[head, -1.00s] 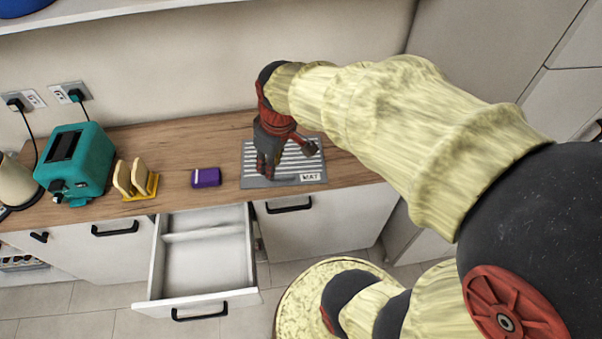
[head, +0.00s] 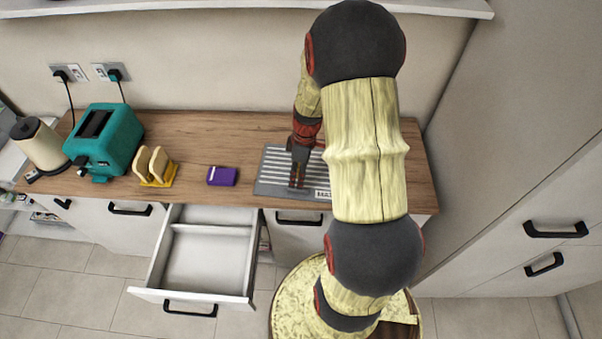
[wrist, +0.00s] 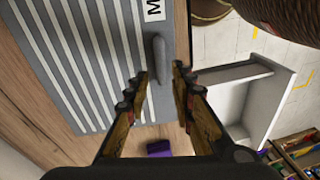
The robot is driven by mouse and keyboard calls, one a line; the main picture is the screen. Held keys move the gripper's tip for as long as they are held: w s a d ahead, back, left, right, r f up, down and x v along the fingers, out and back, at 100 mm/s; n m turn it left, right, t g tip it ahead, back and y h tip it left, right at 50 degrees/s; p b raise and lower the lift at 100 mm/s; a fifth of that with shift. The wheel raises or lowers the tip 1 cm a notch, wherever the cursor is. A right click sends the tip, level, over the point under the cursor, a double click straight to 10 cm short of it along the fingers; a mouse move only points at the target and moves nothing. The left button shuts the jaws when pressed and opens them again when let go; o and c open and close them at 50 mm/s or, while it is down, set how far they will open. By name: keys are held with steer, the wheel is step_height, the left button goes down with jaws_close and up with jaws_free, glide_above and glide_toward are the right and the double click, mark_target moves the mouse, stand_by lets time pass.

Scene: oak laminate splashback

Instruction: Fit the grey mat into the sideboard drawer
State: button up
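The grey mat (head: 270,171) lies flat on the wooden worktop, with pale stripes and a lettered label near its front right corner, partly hidden by my arm. It also fills the upper left of the wrist view (wrist: 101,75), where a raised grey bar (wrist: 159,60) runs along its edge. My gripper (head: 297,184) is above the mat's front part. In the wrist view my gripper (wrist: 161,73) is open, its fingertips apart either side of the bar's near end; I cannot tell whether they touch it. The sideboard drawer (head: 237,262) is pulled out below the worktop, empty, with a divider inside.
A purple box (head: 222,176) lies left of the mat. A yellow toast rack (head: 158,181), teal toaster (head: 118,137) and cream kettle (head: 42,146) stand farther left. A shelf (head: 250,8) runs overhead. A tall cabinet (head: 530,150) closes off the right.

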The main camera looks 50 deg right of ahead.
steer(key=f, duration=0.4)
steer(key=shift+s+a+f+b, duration=0.15)
steer(key=shift+a+b, duration=0.1)
steer(key=shift+b, duration=0.15)
steer(key=shift+c, duration=1.1)
steer(key=c, duration=0.4)
jaws_close()
